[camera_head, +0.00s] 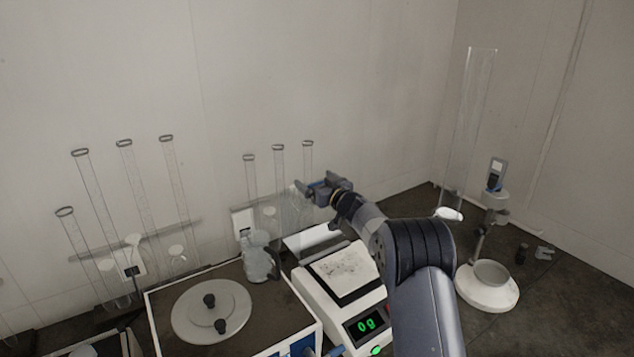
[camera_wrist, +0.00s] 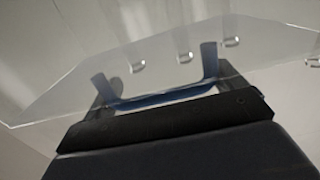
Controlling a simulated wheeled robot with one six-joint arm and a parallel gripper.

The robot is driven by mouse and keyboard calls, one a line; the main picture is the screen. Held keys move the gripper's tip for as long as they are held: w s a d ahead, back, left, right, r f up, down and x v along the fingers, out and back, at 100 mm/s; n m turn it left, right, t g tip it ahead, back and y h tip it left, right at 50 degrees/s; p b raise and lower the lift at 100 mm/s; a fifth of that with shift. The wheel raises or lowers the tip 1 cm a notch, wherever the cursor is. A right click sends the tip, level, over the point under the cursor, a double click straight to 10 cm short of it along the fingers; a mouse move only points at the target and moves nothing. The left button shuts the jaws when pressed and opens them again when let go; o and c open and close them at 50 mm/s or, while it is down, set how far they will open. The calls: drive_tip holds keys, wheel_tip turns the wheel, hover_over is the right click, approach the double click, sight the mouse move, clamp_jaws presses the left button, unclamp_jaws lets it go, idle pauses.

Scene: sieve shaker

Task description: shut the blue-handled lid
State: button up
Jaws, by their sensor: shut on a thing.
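The lid is a clear panel. In the head view my gripper (camera_head: 318,190) is raised behind the white balance (camera_head: 362,308), near the back wall. The lid is too faint there for its outline or tilt to be told. The balance display reads 0g.
Several clear tubes (camera_head: 133,185) stand along the back wall. A white round dish stand (camera_head: 487,292) is at right.

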drive_tip(key=shift+d, duration=0.1)
drive_tip(key=b, duration=0.1)
drive_tip(key=s+b, duration=0.1)
drive_tip(key=b, duration=0.1)
drive_tip(key=shift+d+f, duration=0.15)
drive_tip(key=shift+d, duration=0.2)
drive_tip(key=s+d+f+t+y+b, duration=0.2)
drive_tip(key=s+d+b, duration=0.4)
drive_tip(key=b, duration=1.2)
drive_tip(key=s+d+f+t+y+b, duration=0.3)
drive_tip(key=s+b, duration=0.8)
drive_tip(key=b, duration=0.6)
drive_tip(key=d+f+t, duration=0.1)
drive_tip(key=d+t, duration=0.1)
drive_tip(key=d, duration=0.1)
drive_tip(key=shift+s+f+b, duration=0.35)
drive_tip(key=shift+b, duration=0.05)
